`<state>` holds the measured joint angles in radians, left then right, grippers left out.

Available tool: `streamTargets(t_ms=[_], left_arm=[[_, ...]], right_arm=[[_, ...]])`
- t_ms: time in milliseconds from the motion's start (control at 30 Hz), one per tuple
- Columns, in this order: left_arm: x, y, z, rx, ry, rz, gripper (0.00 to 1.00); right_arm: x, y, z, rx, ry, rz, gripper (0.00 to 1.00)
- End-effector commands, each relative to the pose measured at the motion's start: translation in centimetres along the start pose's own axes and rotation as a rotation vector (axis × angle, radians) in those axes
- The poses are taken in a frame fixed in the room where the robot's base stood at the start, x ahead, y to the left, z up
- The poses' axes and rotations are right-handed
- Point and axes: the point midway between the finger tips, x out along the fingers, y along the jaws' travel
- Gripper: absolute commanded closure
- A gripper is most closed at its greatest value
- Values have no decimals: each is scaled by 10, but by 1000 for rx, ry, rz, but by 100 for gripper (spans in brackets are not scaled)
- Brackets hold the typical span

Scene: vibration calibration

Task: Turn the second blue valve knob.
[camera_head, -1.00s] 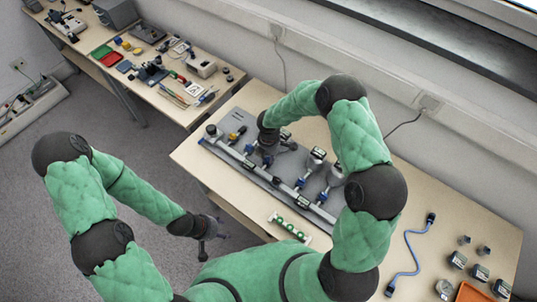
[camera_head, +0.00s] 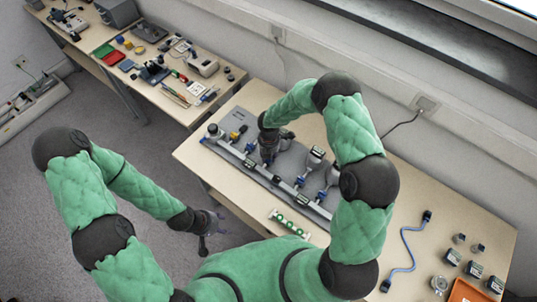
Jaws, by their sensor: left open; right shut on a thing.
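A grey board (camera_head: 289,160) on the bench carries a silver pipe (camera_head: 262,172) with several small blue valve knobs along it. My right gripper (camera_head: 267,158) reaches down onto the pipe's left half. It is shut on what looks like the second blue valve knob from the left, mostly hidden by the fingers. One blue knob (camera_head: 249,147) shows to its left, and another (camera_head: 300,181) shows to its right. My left gripper (camera_head: 212,220) is open and empty, out over the floor in front of the bench, apart from the board.
Gauges (camera_head: 315,157) stand along the board. A green-dotted strip (camera_head: 290,224) lies at the bench's front edge. A blue cable (camera_head: 408,252), small square devices and an orange tray (camera_head: 466,292) are at right. A second bench (camera_head: 150,85) with tools stands at upper left.

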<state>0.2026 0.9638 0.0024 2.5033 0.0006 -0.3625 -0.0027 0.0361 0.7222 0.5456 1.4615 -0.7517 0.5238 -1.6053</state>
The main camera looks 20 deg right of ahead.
Motion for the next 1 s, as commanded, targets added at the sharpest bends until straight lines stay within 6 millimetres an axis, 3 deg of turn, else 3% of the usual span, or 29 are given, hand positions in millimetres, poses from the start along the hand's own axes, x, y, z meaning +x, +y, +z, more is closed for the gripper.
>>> streamTargets(t_ms=[333,367,433,800,1000], left_arm=[[0,0,0,0,0,0,46],[0,0,0,0,0,0,46],[0,0,0,0,0,0,46],[0,0,0,0,0,0,46],[0,0,0,0,0,0,46]], right_arm=[[3,-5,1,-2,2,-12,100],[3,-5,1,-2,1,-12,63],[3,-5,1,-2,1,-11,46],[-2,-1,1,-1,-1,-2,46],[-27,0,2,0,-3,0,46]])
